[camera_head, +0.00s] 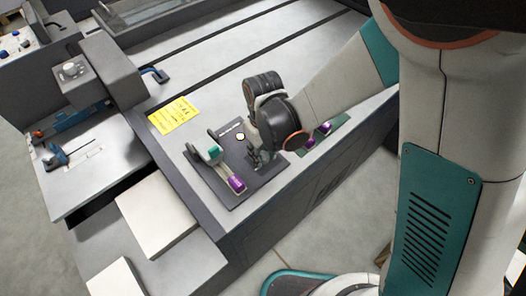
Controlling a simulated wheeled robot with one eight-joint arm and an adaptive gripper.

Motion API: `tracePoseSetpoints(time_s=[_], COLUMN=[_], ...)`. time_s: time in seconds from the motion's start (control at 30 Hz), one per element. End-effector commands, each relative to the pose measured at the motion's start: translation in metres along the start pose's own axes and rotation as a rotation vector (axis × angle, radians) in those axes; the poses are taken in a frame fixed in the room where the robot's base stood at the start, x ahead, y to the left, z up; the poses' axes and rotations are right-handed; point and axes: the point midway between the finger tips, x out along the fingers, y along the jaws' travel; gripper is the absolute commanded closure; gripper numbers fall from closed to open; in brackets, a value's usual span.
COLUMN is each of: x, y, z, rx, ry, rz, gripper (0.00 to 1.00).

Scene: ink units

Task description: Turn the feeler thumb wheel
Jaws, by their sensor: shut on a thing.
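My gripper (260,160) points down at the right part of a small dark panel (246,192) on the grey machine bed. Its fingers are shut at the panel, on what appears to be the feeler thumb wheel; the wheel itself is too small and too covered by the fingers to make out. Left of the fingers, the panel carries a teal and grey piece (209,154) with a pale strip running to a purple block (236,184). A round white spot (240,136) and a line of white print lie near its upper edge.
A yellow label (174,115) is at the left of the bed. A grey machine head (97,69) and pale blocks (155,214) stand further left. The bed behind is clear.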

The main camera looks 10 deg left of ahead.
Motion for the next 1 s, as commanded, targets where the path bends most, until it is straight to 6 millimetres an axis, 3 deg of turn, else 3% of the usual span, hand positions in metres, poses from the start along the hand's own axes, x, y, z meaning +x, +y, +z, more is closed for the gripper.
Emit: tracePoseSetpoints(time_s=[0.5, 0.83, 0.87, 0.9, 0.93, 1.0], x=[0.0006, 0.0002, 0.0002, 0.0002, 0.0001, 0.0001], y=[0.0000, 0.0000, 0.0000, 0.0000, 0.0000, 0.0000], z=[0.0002, 0.0001, 0.0001, 0.0001, 0.0001, 0.0001], rx=[0.348, 0.367, 0.367, 0.367, 0.367, 0.366], ry=[0.000, 0.000, 0.000, 0.000, 0.000, 0.000], rz=[0.000, 0.000, 0.000, 0.000, 0.000, 0.000], gripper=[0.93, 0.93, 0.67, 0.58, 0.51, 0.48])
